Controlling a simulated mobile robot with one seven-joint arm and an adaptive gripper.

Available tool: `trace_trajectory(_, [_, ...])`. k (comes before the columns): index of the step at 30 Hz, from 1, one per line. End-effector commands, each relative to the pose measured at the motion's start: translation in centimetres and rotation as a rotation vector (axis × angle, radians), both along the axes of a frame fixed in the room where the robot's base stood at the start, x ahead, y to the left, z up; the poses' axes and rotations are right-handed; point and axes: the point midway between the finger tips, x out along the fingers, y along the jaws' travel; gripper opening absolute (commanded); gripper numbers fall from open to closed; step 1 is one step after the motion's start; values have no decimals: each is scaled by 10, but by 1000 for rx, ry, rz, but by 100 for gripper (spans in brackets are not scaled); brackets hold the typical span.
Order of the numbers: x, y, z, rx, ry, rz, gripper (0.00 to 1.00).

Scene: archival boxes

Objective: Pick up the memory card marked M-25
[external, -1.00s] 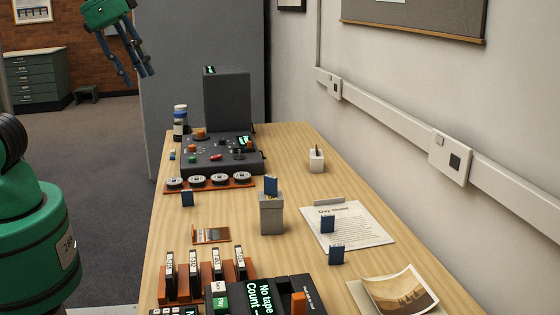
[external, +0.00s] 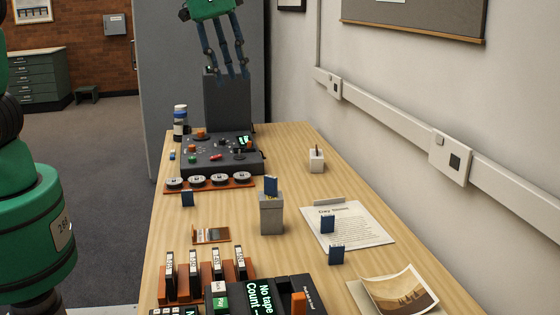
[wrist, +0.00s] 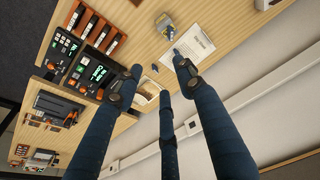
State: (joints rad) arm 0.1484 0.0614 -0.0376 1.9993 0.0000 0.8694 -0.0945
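Several small dark blue cards stand on the wooden bench in the external view. One card (external: 271,185) stands upright in a grey block (external: 271,215). Another card (external: 187,198) is at the bench's left side. A third card (external: 327,223) stands on the printed sheet, and a fourth card (external: 336,254) stands just in front of that sheet. I cannot read M-25 on any of them. My gripper (external: 229,75) hangs high above the bench's far end, fingers down, open and empty. In the wrist view its fingers (wrist: 158,82) are spread, with the bench beyond them.
A control panel (external: 215,155) and a dark upright box (external: 228,100) stand at the far end. A rack of reels (external: 210,184), a tape rack (external: 205,285) and a recorder (external: 265,297) line the left and near side. A wall bounds the right.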

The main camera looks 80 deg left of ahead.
Motion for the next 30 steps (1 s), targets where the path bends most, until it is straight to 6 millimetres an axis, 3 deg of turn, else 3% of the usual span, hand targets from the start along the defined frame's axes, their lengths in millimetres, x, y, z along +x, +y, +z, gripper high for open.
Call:
trace_trajectory(6, [44,-22,-19,3,39,-9,39])
trace_trajectory(17, [108,-60,-66,10,97,-23,39])
trace_trajectory(30, [168,-109,-145,23,167,-39,39])
